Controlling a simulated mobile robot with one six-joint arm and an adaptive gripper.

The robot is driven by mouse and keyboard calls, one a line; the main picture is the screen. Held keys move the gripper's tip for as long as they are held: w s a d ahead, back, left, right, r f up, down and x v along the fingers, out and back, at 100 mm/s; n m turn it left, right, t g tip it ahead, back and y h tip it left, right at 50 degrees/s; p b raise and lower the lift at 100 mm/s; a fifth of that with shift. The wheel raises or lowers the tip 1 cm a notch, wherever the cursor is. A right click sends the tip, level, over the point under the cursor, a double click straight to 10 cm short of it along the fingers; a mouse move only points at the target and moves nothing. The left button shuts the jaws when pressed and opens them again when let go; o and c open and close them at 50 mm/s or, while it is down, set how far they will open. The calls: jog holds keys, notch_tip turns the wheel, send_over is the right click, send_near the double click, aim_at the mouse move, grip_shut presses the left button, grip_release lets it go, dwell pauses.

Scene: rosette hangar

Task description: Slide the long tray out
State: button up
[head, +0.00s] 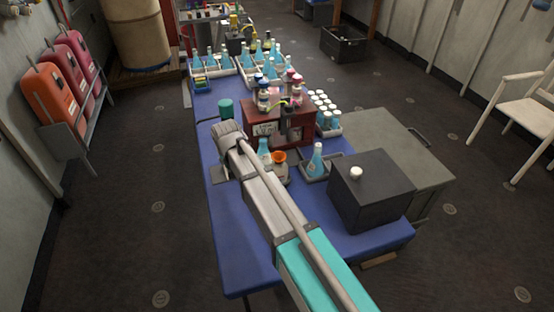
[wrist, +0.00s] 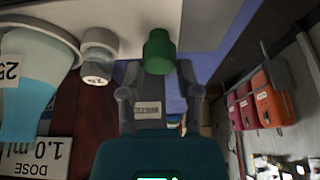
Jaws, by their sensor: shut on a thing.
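My gripper (wrist: 158,72) reaches up from the bottom of the wrist view, its two fingers closed around a green knob-like cylinder (wrist: 158,50). A green cylinder (head: 225,108) also shows in the head view beside my arm's far end, near the left edge of the blue table. My fingers are hidden there behind my arm. Pale-rimmed trays with blue flasks (head: 247,75) stand farther back. A small tray of white-capped vials (head: 330,128) stands right of the red box. I cannot tell which tray is the long one, or whether the green cylinder belongs to it.
A red-brown box (head: 262,124) with bottles on top stands close right of my arm. A flask (head: 316,160) in a grey tray and a dark box (head: 372,190) stand nearer. The floor left of the blue table (head: 230,255) is clear up to the orange cases (head: 52,95).

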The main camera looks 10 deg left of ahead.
jog(key=shift+s+a, duration=0.4)
jog(key=shift+a, duration=0.3)
jog(key=shift+s+a, duration=0.4)
jog(key=shift+a, duration=0.25)
jog(key=shift+s+a, duration=0.4)
jog(key=shift+a, duration=0.3)
jog(key=o, duration=0.9)
jog(key=shift+c, duration=0.2)
notch_tip(320, 180, up, 7)
jog(key=p, duration=0.7)
